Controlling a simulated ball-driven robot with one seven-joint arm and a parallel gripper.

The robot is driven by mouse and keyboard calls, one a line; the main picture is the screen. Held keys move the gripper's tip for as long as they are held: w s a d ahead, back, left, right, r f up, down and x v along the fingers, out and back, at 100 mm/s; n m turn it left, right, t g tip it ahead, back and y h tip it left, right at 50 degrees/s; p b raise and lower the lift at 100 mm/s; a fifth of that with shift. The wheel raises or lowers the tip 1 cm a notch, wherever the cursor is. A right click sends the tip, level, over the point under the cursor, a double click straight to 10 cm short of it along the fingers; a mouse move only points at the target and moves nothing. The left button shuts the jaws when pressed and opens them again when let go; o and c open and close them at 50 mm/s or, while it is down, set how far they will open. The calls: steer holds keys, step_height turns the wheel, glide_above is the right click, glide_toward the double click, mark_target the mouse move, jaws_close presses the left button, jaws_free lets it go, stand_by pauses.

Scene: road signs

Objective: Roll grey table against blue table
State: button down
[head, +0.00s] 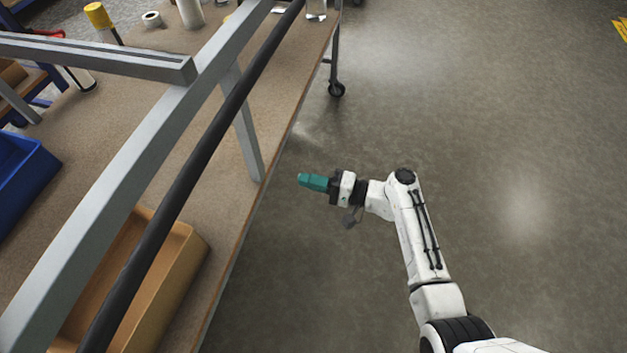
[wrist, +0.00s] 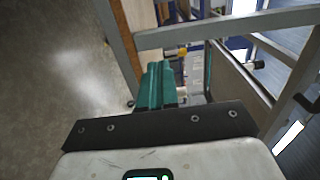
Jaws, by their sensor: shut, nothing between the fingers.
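The grey table (head: 105,135) fills the left of the head view, with a brown top, a grey metal frame and a black bar along it. A caster wheel (head: 337,89) shows under its far end. Part of a table with blue legs (head: 52,78), likely the blue table, shows beyond it at the upper left; the gap between them is mostly hidden. My gripper (head: 303,180) has teal fingers, shut and empty, over the floor just right of the grey table's long edge, apparently apart from it. In the wrist view the fingers (wrist: 157,85) point toward the table's frame.
A blue bin (head: 22,178) and an orange-tan bin (head: 165,275) are on the grey table. A yellow-capped bottle (head: 98,15) and a white roll (head: 152,19) stand at its far side. The grey uprights and rail rise beside my arm. The floor (head: 500,120) at right is clear.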

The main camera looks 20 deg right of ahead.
mark_target(262, 170)
steer(key=b+x, duration=0.1)
steer(key=x, duration=0.8)
steer(key=shift+w+a, duration=0.15)
steer(key=shift+a, duration=0.1)
